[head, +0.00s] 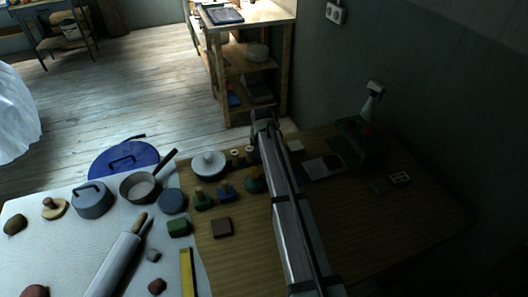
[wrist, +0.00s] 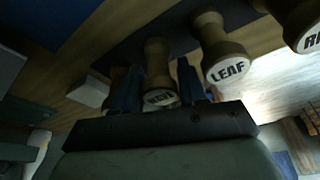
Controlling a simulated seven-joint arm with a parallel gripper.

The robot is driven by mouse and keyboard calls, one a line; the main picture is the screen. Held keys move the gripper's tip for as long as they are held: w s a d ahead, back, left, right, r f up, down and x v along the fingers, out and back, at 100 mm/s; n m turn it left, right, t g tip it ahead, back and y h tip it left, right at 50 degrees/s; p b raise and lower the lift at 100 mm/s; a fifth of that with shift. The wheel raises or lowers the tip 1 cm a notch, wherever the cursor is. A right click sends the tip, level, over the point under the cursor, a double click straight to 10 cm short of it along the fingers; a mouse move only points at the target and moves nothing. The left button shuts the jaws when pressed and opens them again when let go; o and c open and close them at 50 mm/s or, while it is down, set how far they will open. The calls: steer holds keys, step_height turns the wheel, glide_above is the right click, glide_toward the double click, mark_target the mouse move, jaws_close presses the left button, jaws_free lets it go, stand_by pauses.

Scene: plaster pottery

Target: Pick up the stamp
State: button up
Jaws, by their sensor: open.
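In the wrist view, my gripper (wrist: 157,85) is open, with one dark finger on each side of a wooden-handled stamp (wrist: 158,62). The lettering on this stamp's round end is partly covered by my gripper and hard to read. A stamp marked LEAF (wrist: 224,52) stands just to the right, outside the fingers. A third stamp (wrist: 298,22), its label cut off, is at the top right edge. In the head view, two small round stamp tops (head: 235,153) show left of my arm; my fingertips and the stamp between them are hidden.
A dark box with a spray bottle (head: 371,105) stands right. A pale block (wrist: 88,92) lies left of the fingers. The front right tabletop is clear.

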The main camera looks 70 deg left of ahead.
steer(key=shift+a+f, duration=0.1)
steer(key=shift+f, duration=0.3)
steer(key=shift+c, duration=0.3)
steer(key=c, duration=0.6)
steer(key=shift+c, duration=0.2)
step_height(320, 180, up, 10)
steer(key=shift+r, duration=0.1)
